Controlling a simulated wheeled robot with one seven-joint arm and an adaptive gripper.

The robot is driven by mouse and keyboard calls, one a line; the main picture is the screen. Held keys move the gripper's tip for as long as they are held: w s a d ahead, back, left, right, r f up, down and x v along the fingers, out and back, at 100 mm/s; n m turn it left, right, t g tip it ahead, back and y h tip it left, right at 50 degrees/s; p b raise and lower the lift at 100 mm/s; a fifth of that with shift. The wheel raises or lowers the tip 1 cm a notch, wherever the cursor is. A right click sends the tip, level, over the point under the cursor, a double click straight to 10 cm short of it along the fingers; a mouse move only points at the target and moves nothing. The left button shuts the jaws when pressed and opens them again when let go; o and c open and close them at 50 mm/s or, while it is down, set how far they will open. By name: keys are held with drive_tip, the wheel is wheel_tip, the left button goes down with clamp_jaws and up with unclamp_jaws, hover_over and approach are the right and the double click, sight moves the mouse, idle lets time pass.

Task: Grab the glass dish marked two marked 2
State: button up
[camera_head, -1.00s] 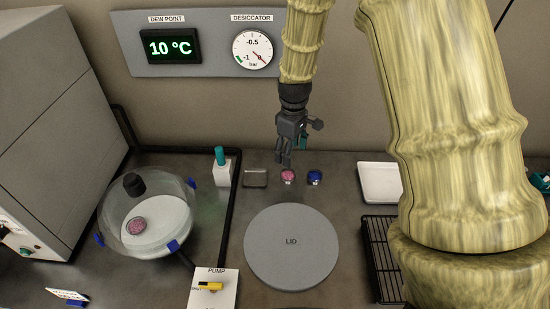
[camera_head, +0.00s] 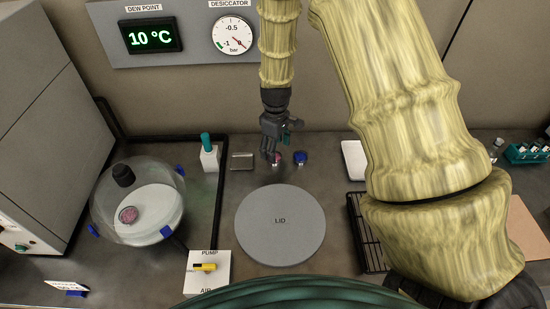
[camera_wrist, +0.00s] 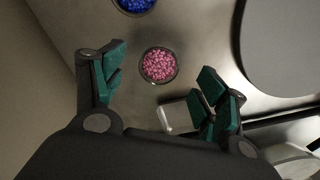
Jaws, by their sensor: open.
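A small round glass dish of pink beads (camera_wrist: 158,65) stands on the bench. My gripper (camera_wrist: 168,78) is open above it, and the dish shows between the fingers, apart from them. In the head view my gripper (camera_head: 270,157) partly covers this pink dish (camera_head: 279,157). A dish of blue beads (camera_head: 301,158) stands just right of it and is cut off at the top of the wrist view (camera_wrist: 137,5). Another dish with pink contents (camera_head: 128,215) is inside the clear domed desiccator (camera_head: 165,190). I can read no number on any dish.
A shallow metal tray (camera_head: 242,161) lies left of the pink dish. A grey disc marked LID (camera_head: 280,235) lies in front. A white bottle with a teal top (camera_head: 209,154), a black rack (camera_head: 368,235) and a white tray (camera_head: 353,160) stand around.

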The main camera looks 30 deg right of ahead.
drive_tip(key=f, duration=0.3)
drive_tip(key=shift+w+a+f+p, duration=0.1)
drive_tip(key=shift+w+p, duration=0.2)
drive_tip(key=shift+p, duration=0.1)
drive_tip(key=shift+s+f, duration=0.15)
drive_tip(key=shift+f, duration=0.1)
drive_tip(key=shift+f, duration=0.1)
drive_tip(key=c, duration=1.1)
